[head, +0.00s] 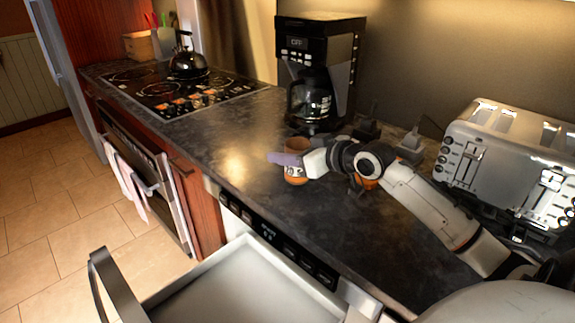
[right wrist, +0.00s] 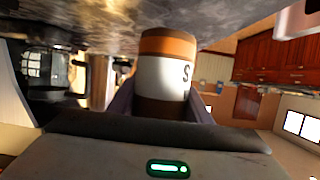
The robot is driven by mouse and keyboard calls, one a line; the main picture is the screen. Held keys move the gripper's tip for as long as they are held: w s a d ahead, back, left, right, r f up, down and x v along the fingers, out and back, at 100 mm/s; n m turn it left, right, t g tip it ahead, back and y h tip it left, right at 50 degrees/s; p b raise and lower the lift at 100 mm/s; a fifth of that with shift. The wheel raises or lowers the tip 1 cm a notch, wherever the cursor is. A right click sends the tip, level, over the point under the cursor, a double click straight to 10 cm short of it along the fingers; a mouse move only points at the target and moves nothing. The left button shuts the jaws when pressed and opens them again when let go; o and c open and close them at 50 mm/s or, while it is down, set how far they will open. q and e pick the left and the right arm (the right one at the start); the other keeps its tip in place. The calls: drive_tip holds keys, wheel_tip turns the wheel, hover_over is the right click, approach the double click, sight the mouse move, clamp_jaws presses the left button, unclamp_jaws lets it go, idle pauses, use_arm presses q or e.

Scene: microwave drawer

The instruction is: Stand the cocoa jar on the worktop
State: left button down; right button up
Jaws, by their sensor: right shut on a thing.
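A jar with a white label and orange-brown bands (head: 296,174) is at the worktop (head: 243,145), near its front edge. My right gripper (head: 290,160) is shut on this jar, with a finger across its side. In the right wrist view the jar (right wrist: 165,75) is between the fingers, its orange end toward the worktop; one large letter like an S shows. The jar looks upright and at or very near the surface; I cannot tell whether it touches. The label is too small to read in full. My left gripper is not in view.
Another orange item (head: 367,183) is partly hidden behind my right arm. A coffee maker (head: 318,75) stands behind, a toaster (head: 508,160) at the right. An open drawer (head: 250,283) juts out below the worktop. The worktop left of the jar is clear up to the cooktop (head: 180,95).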

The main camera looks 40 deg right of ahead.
drive_tip(key=shift+f, duration=1.65)
drive_tip(key=shift+f, duration=0.15)
drive_tip(key=o, duration=1.3)
drive_tip(key=v, duration=1.2)
